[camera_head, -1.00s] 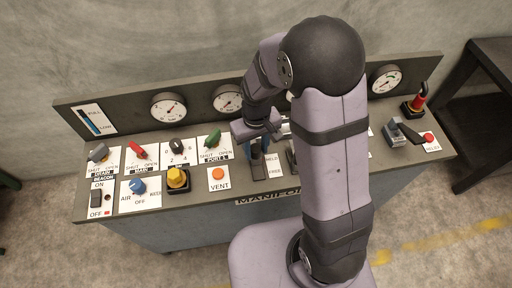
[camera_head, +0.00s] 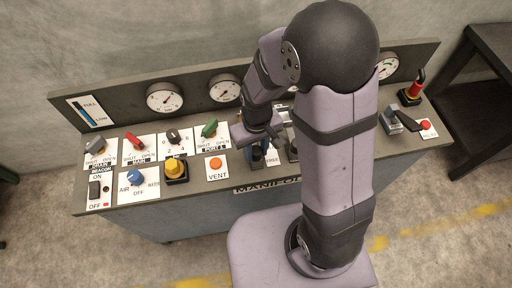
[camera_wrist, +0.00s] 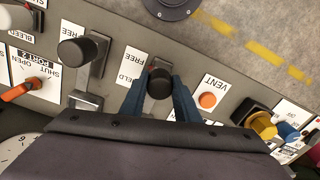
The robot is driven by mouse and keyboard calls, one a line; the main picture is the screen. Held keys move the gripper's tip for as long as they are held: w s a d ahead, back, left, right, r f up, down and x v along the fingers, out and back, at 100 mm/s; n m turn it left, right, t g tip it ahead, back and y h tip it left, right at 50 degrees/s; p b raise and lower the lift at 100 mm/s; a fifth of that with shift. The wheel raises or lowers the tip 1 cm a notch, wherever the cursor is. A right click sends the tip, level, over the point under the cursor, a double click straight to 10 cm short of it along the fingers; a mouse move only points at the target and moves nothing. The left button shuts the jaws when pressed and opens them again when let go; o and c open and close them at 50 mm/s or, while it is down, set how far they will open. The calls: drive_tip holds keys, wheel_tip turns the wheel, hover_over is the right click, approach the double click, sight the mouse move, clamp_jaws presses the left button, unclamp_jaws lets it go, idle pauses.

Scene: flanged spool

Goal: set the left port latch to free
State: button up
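The left port latch is a lever with a black round knob (camera_wrist: 160,84), on a plate marked FREE and HELD. In the wrist view my gripper (camera_wrist: 160,92) has its two blue fingers on either side of the knob, with no clear gap between. The knob appears beside the HELD word, but the viewing angle makes its exact setting hard to tell. In the head view my gripper (camera_head: 257,156) is low over the panel, right of VENT, and hides most of the lever.
A second latch with a black knob (camera_wrist: 84,50) stands close beside. The orange VENT button (camera_wrist: 207,100) is on the other side, with a yellow knob (camera_wrist: 262,126) beyond it. Gauges (camera_head: 165,98) line the panel's back.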

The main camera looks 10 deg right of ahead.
drive_tip(key=o, duration=0.4)
drive_tip(key=shift+s, duration=0.3)
drive_tip(key=shift+w, duration=0.1)
drive_tip(key=shift+r, duration=0.2)
drive_tip(key=shift+r+b, duration=0.55)
drive_tip(key=shift+r, duration=2.95)
drive_tip(key=shift+s+f, duration=0.2)
drive_tip(key=shift+f, duration=0.05)
drive_tip(key=shift+s+d+f+m, duration=0.1)
drive_tip(key=shift+s+d+m, duration=0.65)
drive_tip(key=shift+s+d, duration=0.95)
drive_tip(key=shift+s+d+f+m, duration=0.1)
drive_tip(key=shift+s+d+m, duration=0.65)
drive_tip(key=shift+s+d, duration=0.95)
